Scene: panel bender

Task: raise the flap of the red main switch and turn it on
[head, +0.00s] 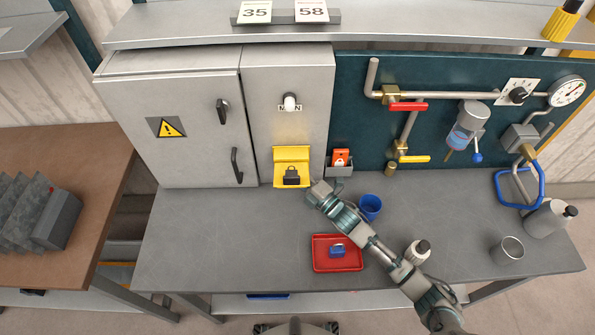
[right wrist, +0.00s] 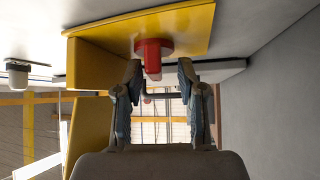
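The yellow switch housing (head: 291,153) is on the front of the grey cabinet, low on its right part. Its flap shows a black padlock shape (head: 291,176) in the head view. In the right wrist view the flap (right wrist: 92,125) stands out from the yellow plate (right wrist: 185,25). The red switch knob (right wrist: 153,52) on that plate is uncovered there; in the head view it is hidden. My right gripper (right wrist: 160,72) is open, its fingertips apart just short of the knob; I cannot tell whether they touch it.
A white lamp (head: 290,102) is above the housing. A grey holder (head: 339,171) with an orange tag is to its right. A blue cup (head: 370,206), a red tray (head: 322,265) with a blue padlock and a white bottle (head: 418,251) are near my right arm. The bench's left part is clear.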

